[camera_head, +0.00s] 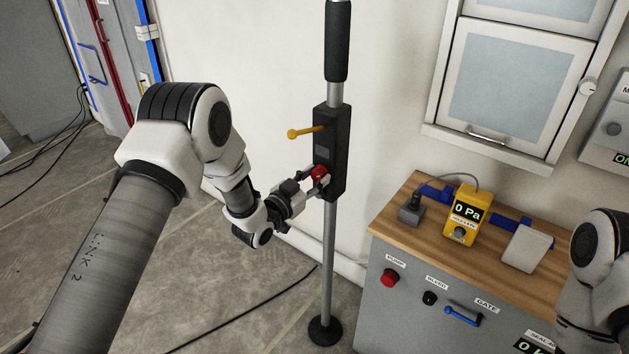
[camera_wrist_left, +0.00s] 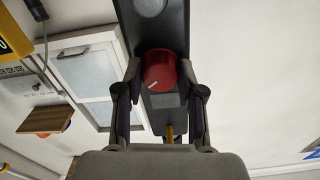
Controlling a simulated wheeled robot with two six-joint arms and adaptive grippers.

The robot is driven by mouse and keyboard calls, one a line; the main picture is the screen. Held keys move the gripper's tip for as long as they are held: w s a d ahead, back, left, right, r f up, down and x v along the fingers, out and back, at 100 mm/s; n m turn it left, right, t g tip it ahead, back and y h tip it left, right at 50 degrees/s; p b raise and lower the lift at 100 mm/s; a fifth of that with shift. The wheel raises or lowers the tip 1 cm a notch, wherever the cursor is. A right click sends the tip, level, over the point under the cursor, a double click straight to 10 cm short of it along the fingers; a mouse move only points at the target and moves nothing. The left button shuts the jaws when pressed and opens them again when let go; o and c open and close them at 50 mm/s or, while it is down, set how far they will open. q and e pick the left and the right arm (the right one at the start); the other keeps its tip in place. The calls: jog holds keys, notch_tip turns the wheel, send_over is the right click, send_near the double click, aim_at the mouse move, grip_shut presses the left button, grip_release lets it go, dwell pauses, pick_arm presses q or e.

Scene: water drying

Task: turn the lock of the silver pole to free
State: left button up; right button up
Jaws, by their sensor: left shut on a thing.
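The silver pole (camera_head: 329,255) stands upright on a round black base (camera_head: 325,331), with a black grip at its top. A dark box (camera_head: 331,135) on the pole carries a yellow lever (camera_head: 305,131) pointing left and a red knob (camera_head: 319,172) below it. My left gripper (camera_head: 317,181) is shut on the red knob. In the left wrist view, its two fingers sit on either side of the red knob (camera_wrist_left: 160,72), which has a pale slanted mark. The yellow lever also shows there, partly hidden (camera_wrist_left: 169,133). My right gripper is out of view.
A grey cabinet with a wooden top (camera_head: 430,213) stands to the right, bearing a yellow pressure gauge (camera_head: 465,213) that reads 0 Pa. A white wall cabinet (camera_head: 508,85) hangs above. A black cable (camera_head: 260,312) crosses the floor left of the pole base.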

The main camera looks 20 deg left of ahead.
pick_arm(q)
jog(key=n+b, duration=0.1)
jog(key=n, duration=0.4)
jog(key=shift+n, duration=0.4)
jog(key=n, duration=0.5)
jog(key=o, duration=1.1)
jog(key=shift+o, duration=0.2)
jog(key=shift+a, duration=0.1)
jog(key=v, duration=1.2)
